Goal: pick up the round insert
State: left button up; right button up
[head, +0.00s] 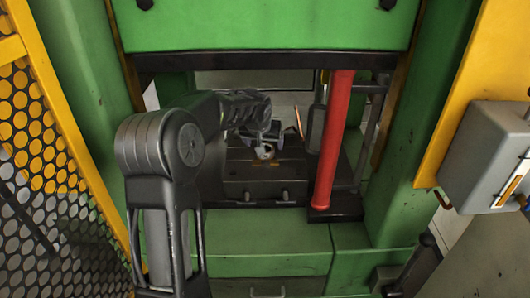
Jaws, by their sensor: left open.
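The round insert (266,151) is a small, pale, round piece with a dark centre on the dark block inside the green press. My left arm reaches in from the left, and my left gripper (262,136) is open just above and at the insert, partly covering it. I cannot tell whether the fingers touch it. My right gripper is not in view.
A red upright column (333,140) stands close to the right of the gripper. The green press frame (398,180) encloses the opening, with a green upper beam (265,25) above. A yellow perforated guard (45,130) is at left; a grey control box (480,155) is at right.

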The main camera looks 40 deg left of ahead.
aim_at(269, 148)
pick_arm(q)
jog(key=x, duration=0.4)
jog(key=shift+w+a+f, duration=0.15)
jog(key=shift+a+f, duration=0.1)
jog(key=shift+c, duration=0.3)
grip_shut()
dwell(0.7)
jog(key=shift+r, duration=0.1)
